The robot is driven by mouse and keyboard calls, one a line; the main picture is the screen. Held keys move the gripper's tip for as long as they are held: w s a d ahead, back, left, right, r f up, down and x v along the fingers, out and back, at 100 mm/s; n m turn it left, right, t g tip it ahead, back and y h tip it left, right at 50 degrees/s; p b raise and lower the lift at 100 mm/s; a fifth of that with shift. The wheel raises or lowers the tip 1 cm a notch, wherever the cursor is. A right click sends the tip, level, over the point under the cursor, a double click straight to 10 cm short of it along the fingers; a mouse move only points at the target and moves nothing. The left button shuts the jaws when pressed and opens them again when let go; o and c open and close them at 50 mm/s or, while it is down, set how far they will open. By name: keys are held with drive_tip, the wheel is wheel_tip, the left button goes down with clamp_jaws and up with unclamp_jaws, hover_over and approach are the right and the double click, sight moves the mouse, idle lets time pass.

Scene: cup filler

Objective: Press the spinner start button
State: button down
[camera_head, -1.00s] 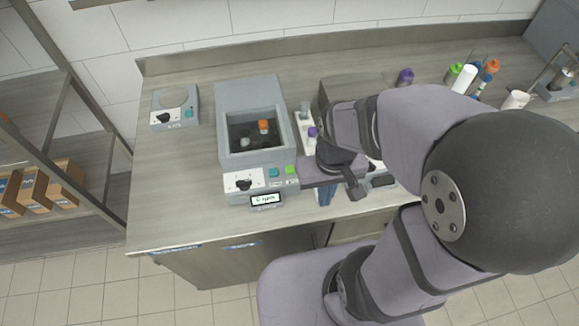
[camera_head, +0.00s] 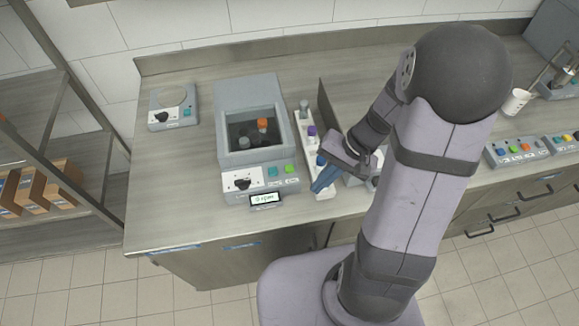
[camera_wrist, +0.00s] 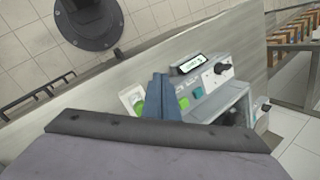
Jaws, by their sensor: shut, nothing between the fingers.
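The spinner is a grey box (camera_head: 222,128) with an open top chamber. Its front panel has a green button (camera_head: 289,168), a teal button (camera_head: 272,171), a black knob (camera_head: 242,184) and a small display (camera_head: 264,198). The labels are too small to tell which button is start. My gripper (camera_head: 322,182) has its blue fingers together, empty, to the right of the panel and apart from the green button. In the wrist view the fingers (camera_wrist: 161,84) point toward the panel's side, with the green button (camera_wrist: 184,103) and teal button (camera_wrist: 198,94) beside them.
A white tube rack (camera_head: 301,136) stands close along the spinner's right side, partly under my gripper. An orange-capped tube (camera_head: 262,123) sits in the chamber. A small grey device (camera_head: 174,106) stands at the back left.

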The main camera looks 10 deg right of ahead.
drive_tip(key=w+a+r+n+t+y, duration=0.3)
drive_tip(key=w+r+n, duration=0.3)
drive_tip(key=w+n, duration=0.3)
drive_tip(key=shift+w+a+r+n+t, duration=0.2)
drive_tip(key=shift+w+a+n+t, duration=0.2)
drive_tip(key=shift+a+n, duration=0.35)
drive_tip(key=b, duration=0.4)
hover_over(294, 168)
wheel_tip(294, 168, down, 8)
drive_tip(key=shift+r, duration=0.2)
drive_tip(key=shift+f+b, duration=0.6)
drive_tip(key=shift+b, duration=0.35)
drive_tip(key=shift+f+b, duration=0.9)
drive_tip(key=shift+b, duration=0.65)
idle(1.7)
drive_tip(key=shift+r, duration=0.1)
idle(0.4)
drive_tip(key=shift+r+p, duration=0.35)
drive_tip(key=shift+r, duration=0.45)
